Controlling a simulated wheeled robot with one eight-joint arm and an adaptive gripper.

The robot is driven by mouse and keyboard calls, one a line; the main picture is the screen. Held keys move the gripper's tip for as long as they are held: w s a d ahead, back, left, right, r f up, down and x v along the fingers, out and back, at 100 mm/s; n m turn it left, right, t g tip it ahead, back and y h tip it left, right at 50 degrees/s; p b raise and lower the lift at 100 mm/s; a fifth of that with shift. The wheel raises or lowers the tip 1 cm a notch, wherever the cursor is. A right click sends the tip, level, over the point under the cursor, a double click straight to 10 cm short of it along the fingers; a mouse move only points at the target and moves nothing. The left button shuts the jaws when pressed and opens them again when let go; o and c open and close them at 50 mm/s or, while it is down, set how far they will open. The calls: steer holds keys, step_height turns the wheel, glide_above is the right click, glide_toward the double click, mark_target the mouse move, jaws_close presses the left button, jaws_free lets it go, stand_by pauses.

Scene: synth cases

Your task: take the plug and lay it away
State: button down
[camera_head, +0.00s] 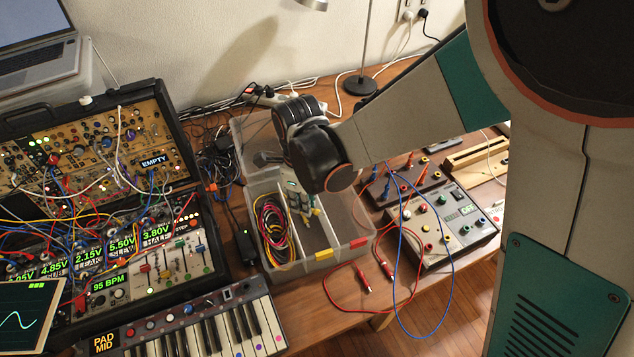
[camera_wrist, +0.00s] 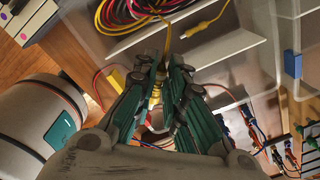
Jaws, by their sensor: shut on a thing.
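My gripper (camera_head: 303,212) points down into the clear divided bin (camera_head: 290,268), next to the compartment of coiled cables (camera_head: 272,228). In the wrist view my gripper (camera_wrist: 166,66) has its green-grey fingers close together on a thin yellow lead (camera_wrist: 166,42), which runs up toward the coils (camera_wrist: 125,12). The held end, seemingly the plug, is mostly hidden between the fingers. Another yellow plug (camera_wrist: 200,28) lies by the coils, apart from the fingers. The bin's right compartment looks mostly empty.
A synthesizer case (camera_head: 90,150) and keyboard (camera_head: 190,325) stand left of the bin. A power-supply box (camera_head: 445,225) with red and blue leads stands right. Red plugs (camera_head: 365,280) lie near the table's front edge. A lamp (camera_head: 360,84) stands behind.

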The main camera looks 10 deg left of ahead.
steer(key=shift+f+b, duration=1.6)
steer(key=shift+f, duration=0.85)
steer(key=c, duration=1.6)
jaws_free()
steer(key=shift+o, duration=0.2)
steer(key=shift+r, duration=0.1)
step_height(320, 180, up, 7)
steer(key=shift+s+r, duration=0.1)
steer(key=shift+r, duration=0.1)
